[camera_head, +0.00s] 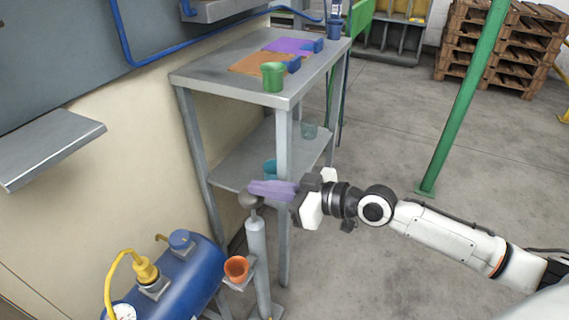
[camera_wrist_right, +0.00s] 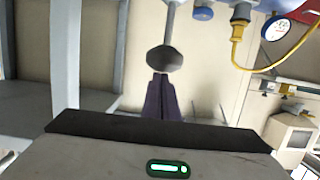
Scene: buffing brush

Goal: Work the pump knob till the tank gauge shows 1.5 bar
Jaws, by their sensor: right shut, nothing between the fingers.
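The pump (camera_head: 257,255) is a grey upright cylinder beside the blue tank (camera_head: 180,285). Its dark round knob (camera_head: 248,200) sits on top; in the right wrist view the knob (camera_wrist_right: 164,59) is straight ahead of the fingers. My right gripper (camera_head: 256,190) has purple fingers, which are shut and empty, with tips at the knob. Whether they touch it I cannot tell. The gauge (camera_head: 123,312) is a white dial cut off at the bottom edge; it also shows in the right wrist view (camera_wrist_right: 276,27), too small to read. My left gripper is not in view.
A grey metal table (camera_head: 205,76) with a lower shelf (camera_head: 240,160) stands behind the pump. It carries a green cup (camera_head: 272,77) and coloured mats. An orange cup (camera_head: 236,269) sits beside the pump. A green post (camera_head: 460,110) stands right; the floor there is open.

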